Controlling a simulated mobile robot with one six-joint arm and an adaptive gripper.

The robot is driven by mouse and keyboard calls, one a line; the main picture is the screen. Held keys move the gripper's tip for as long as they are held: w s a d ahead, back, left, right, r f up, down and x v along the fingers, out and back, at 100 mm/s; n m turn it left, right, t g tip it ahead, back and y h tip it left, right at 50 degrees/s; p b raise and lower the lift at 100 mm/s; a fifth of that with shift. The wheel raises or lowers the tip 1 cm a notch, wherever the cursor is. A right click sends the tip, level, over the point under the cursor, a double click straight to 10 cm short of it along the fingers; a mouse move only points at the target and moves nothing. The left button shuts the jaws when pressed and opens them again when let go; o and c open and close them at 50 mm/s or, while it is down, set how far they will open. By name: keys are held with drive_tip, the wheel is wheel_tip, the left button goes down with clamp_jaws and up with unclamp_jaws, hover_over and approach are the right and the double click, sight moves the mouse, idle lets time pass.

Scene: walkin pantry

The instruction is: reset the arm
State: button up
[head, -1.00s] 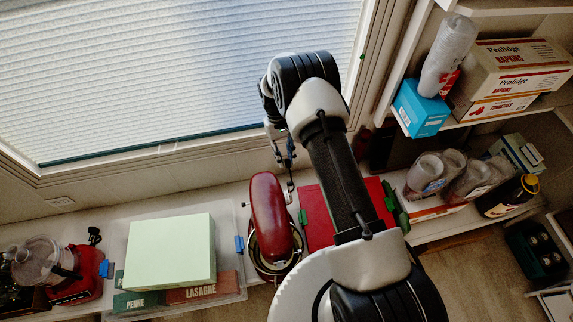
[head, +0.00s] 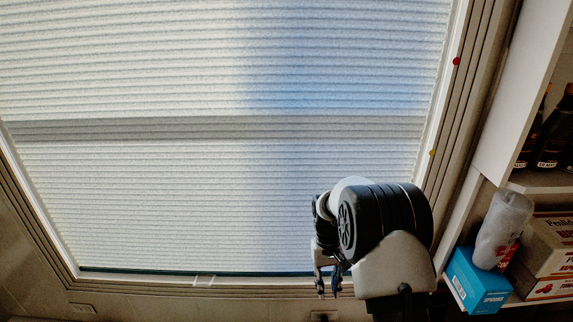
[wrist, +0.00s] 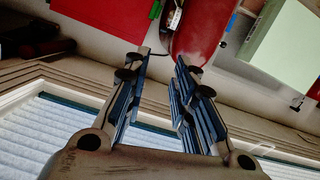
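My gripper (head: 328,284) hangs from my raised arm in front of the window in the head view. In the wrist view my gripper (wrist: 160,62) shows two blue-padded fingers standing apart with nothing between them. Beyond the fingertips lies the counter, with a red appliance (wrist: 203,30) past the right finger. The gripper touches nothing that I can see.
A window with a pleated blind (head: 220,190) fills most of the head view. At right, shelves hold a blue box (head: 478,280), stacked clear cups (head: 502,230), napkin boxes (head: 548,255) and dark bottles (head: 553,135). The wrist view shows a red item (wrist: 103,35) and a pale green box (wrist: 285,45).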

drive_tip(key=s+r+t, duration=0.1)
drive_tip(key=s+r, duration=0.3)
drive_tip(key=r, duration=0.4)
drive_tip(key=s+d+r+t, duration=0.1)
drive_tip(key=s+r, duration=0.3)
drive_tip(key=r, duration=0.3)
drive_tip(key=s+r+t, duration=0.2)
drive_tip(key=s+r, duration=0.2)
drive_tip(key=r, duration=0.4)
drive_tip(key=s+d+r+m+t, duration=0.1)
drive_tip(key=s+r+t, duration=0.2)
drive_tip(key=s, duration=1.5)
drive_tip(key=shift+s+y, duration=0.3)
drive_tip(key=shift+s, duration=0.1)
drive_tip(key=shift+s, duration=0.1)
